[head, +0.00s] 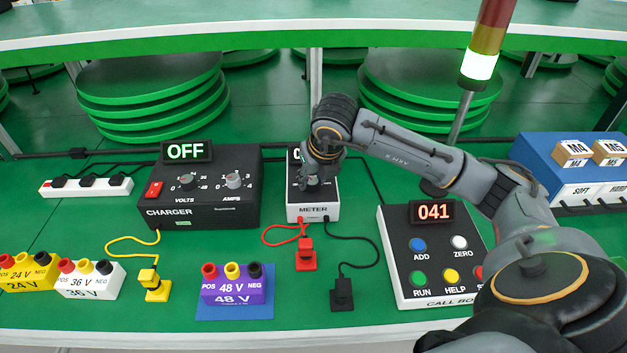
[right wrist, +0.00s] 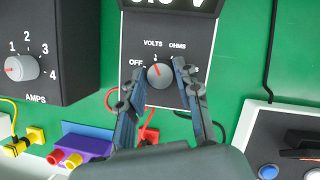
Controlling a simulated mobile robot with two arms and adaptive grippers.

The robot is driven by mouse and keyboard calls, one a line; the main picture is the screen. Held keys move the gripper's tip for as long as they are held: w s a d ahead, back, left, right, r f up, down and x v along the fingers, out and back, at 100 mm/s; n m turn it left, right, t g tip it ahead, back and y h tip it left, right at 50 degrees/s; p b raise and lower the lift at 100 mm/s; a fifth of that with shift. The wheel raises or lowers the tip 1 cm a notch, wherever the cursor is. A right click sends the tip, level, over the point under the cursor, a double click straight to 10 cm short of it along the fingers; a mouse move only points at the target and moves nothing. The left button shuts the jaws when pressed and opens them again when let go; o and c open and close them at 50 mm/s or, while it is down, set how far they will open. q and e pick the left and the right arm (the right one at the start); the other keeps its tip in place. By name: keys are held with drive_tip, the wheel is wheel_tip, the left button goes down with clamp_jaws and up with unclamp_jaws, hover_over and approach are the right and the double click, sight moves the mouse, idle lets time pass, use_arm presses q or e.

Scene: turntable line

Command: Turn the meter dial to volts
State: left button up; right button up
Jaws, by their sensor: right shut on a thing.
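The meter (head: 313,208) is a black box with a white front base, standing mid-table. Its round grey dial (right wrist: 160,75) shows in the right wrist view, with OFF, VOLTS and OHMS marked around it. A small red mark sits on the dial's upper left, towards the VOLTS tick. The meter display (right wrist: 172,4) is cut off at the top, but its text ends in V. My right gripper (head: 312,183) reaches down over the meter and covers the dial in the head view. Its fingers (right wrist: 160,80) are shut on the dial from both sides. My left gripper is out of view.
The charger (head: 200,210), reading OFF, stands close left of the meter. The call box (head: 430,250), reading 041, is at right. Red plug (head: 306,254) and black plug (head: 342,293) lie in front on leads. A purple 48 V block (head: 232,290) is front left.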

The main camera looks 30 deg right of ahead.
drive_tip(key=shift+m, duration=0.4)
drive_tip(key=o, duration=1.1)
drive_tip(key=shift+o, duration=0.2)
drive_tip(key=shift+r, duration=0.15)
drive_tip(key=v, duration=1.1)
drive_tip(key=shift+a+r, duration=0.2)
drive_tip(key=shift+r, duration=0.2)
